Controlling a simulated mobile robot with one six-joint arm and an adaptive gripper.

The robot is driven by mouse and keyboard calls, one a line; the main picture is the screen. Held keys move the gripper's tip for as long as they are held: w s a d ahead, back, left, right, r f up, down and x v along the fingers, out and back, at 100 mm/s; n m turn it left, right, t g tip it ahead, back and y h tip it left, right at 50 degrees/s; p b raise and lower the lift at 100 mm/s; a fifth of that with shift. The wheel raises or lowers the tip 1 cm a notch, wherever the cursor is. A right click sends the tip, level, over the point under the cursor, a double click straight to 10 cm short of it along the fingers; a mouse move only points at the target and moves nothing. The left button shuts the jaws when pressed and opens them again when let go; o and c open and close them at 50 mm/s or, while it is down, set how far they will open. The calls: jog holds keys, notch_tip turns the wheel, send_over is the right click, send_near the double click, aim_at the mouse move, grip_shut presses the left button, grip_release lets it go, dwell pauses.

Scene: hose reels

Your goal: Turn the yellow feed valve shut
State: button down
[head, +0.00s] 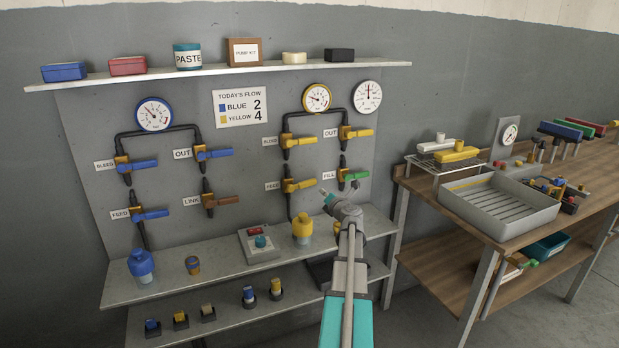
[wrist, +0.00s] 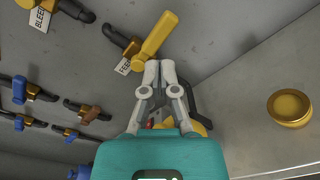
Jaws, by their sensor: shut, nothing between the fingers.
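The yellow feed valve (head: 298,185) is on the lower left of the yellow pipework on the grey panel, beside a FEED label (head: 272,186). Its yellow lever points right, crosswise to the upright pipe. The lever also shows in the wrist view (wrist: 156,37), top centre, with its label (wrist: 123,66) beside it. My gripper (head: 324,191) is shut and empty, just right of the lever's free end in the head view. In the wrist view its fingertips (wrist: 160,64) are together close to the lever; whether they touch it I cannot tell.
A green-handled FILL valve (head: 352,176) is close on the right of my gripper. Yellow bleed (head: 298,141) and out (head: 356,133) valves are above. A yellow bottle (head: 302,228) stands on the shelf below. Blue valves (head: 150,214) and a brown LINK valve (head: 221,200) are left.

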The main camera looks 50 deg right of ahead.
notch_tip(320, 180, up, 8)
jog(key=w+a+m+g+p, duration=0.1)
jog(key=m+p, duration=1)
jog(key=m, duration=1.4)
jog(key=shift+w+a+m+g+y+p, duration=0.15)
jog(key=shift+a+m+g+y+p, duration=0.25)
jog(key=shift+g, duration=0.3)
jog(key=b, duration=0.4)
send_over(302, 185)
jog(key=s+d, duration=0.2)
notch_tip(302, 185, down, 4)
jog(key=r, duration=0.1)
jog(key=shift+a+f+b, duration=0.15)
jog(key=shift+f+b, duration=1.15)
jog(key=shift+f, duration=0.4)
